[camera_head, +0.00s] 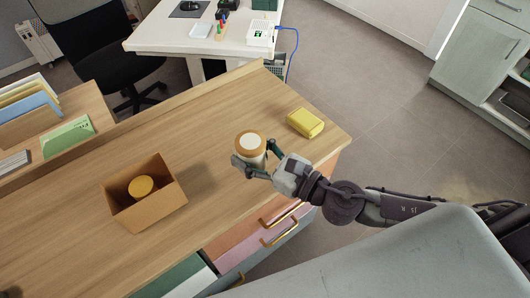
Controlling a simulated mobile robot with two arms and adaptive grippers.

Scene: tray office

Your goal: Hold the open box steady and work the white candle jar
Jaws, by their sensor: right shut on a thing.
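The white candle jar (250,144), with a tan-rimmed top and a pale centre, is upright near the desk's front edge. My right gripper (252,165) comes in from the right and is shut on the jar, its fingers around the lower body. Whether the jar touches the desk I cannot tell. The open cardboard box (153,208) stands to the left on the desk, apart from the jar. A round yellow-topped thing (141,187) sits inside the box.
A yellow block-like pack (305,123) lies on the wooden desk (75,240) right of the jar. Folders (68,137) stand at the far left. The desk between box and jar is clear. Drawers with handles (279,232) are below the front edge.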

